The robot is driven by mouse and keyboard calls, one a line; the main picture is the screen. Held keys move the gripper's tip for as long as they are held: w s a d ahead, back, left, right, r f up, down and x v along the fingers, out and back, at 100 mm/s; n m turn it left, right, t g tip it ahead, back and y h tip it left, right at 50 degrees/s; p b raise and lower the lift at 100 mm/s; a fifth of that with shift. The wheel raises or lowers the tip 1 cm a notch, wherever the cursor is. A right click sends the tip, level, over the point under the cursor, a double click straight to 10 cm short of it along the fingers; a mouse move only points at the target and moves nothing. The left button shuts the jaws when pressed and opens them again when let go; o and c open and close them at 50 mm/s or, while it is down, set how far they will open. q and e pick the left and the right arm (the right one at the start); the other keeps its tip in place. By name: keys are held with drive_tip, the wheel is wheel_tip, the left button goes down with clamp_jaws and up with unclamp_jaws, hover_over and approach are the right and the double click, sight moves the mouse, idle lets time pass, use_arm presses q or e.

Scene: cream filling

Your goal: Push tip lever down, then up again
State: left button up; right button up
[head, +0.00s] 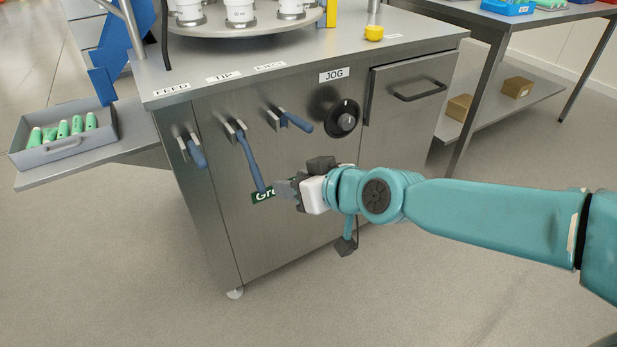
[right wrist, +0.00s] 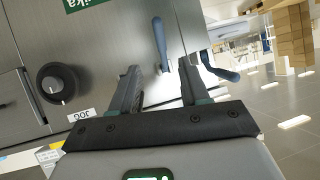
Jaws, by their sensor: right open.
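The tip lever (head: 250,163) has a long blue handle hanging steeply down from its bracket under the TIP label on the steel cabinet front. My right gripper (head: 281,187) is just right of the handle's lower end. It is open and empty. In the right wrist view, which is turned nearly upside down, the tip lever (right wrist: 160,44) appears beyond the gap between the open fingers (right wrist: 160,82). I cannot tell whether a finger touches it. My left gripper is not in view.
The feed lever (head: 197,152) is on the left and the eject lever (head: 294,121) on the right. The black JOG knob (head: 343,118) and a drawer (head: 408,95) are farther right. A grey tray (head: 65,148) with green tubes stands at the left. The green sign (head: 262,196) is partly covered.

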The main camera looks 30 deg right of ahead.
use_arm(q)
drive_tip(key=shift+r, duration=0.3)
use_arm(e)
drive_tip(key=shift+v, duration=1.9)
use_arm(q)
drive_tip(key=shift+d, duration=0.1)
use_arm(e)
wheel_tip(320, 180, down, 27)
drive_tip(key=s+a+g, duration=0.3)
drive_tip(key=g, duration=0.4)
drive_tip(key=s+a+f+m+g, duration=0.2)
drive_tip(key=s+f, duration=0.5)
drive_tip(key=f, duration=0.1)
drive_tip(key=s+a+f+m+g, duration=0.2)
drive_tip(key=s+f, duration=0.5)
drive_tip(key=f, duration=0.2)
use_arm(q)
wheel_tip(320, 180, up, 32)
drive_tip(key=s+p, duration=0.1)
drive_tip(key=p, duration=3.1)
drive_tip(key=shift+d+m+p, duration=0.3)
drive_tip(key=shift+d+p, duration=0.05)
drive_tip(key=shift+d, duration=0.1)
use_arm(e)
wheel_tip(320, 180, up, 32)
drive_tip(key=a, duration=0.1)
drive_tip(key=shift+r, duration=0.2)
